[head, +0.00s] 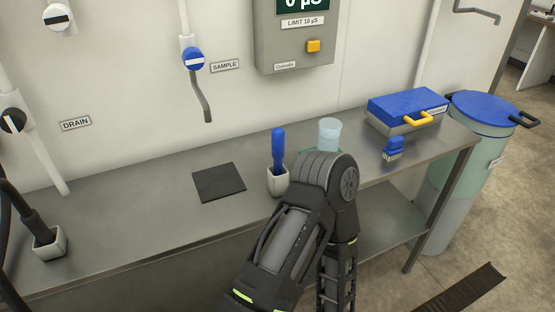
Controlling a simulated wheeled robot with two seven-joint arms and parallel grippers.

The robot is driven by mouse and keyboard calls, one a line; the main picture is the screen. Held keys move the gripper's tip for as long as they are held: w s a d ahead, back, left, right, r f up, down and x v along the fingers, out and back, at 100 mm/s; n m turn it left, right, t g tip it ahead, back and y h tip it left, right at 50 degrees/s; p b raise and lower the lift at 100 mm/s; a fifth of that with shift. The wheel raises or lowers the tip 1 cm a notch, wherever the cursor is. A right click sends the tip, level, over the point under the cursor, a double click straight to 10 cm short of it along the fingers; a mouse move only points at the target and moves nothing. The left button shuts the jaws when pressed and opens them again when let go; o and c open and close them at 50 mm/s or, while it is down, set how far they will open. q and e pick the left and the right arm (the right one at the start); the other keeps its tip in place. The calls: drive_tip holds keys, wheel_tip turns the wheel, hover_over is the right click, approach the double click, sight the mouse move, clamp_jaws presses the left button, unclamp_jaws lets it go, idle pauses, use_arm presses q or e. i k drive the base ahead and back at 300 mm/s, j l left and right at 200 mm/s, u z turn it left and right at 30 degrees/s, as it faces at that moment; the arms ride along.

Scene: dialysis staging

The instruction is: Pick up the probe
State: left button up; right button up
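The probe, with a blue handle (278,146), stands upright in a small whitish holder (278,182) on the steel bench. Its lower part is hidden inside the holder. One of my black arms rises from the bottom of the head view and bends just right of the holder, in front of the bench. No gripper fingers show on it. My other arm is not clearly in view. Nothing is seen touching the probe.
A dark square mat (219,182) lies left of the holder. A clear beaker (329,133), blue brush (393,149) and blue-lidded case (408,110) stand to the right. A black nozzle (37,228) sits in another holder at left. The bench's middle left is clear.

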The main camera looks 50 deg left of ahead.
sight(278, 134)
drive_tip(key=i+l, duration=0.25)
drive_tip(key=l, duration=0.2)
drive_tip(key=i+l, duration=0.25)
drive_tip(key=l, duration=0.2)
drive_tip(key=u, duration=1.7)
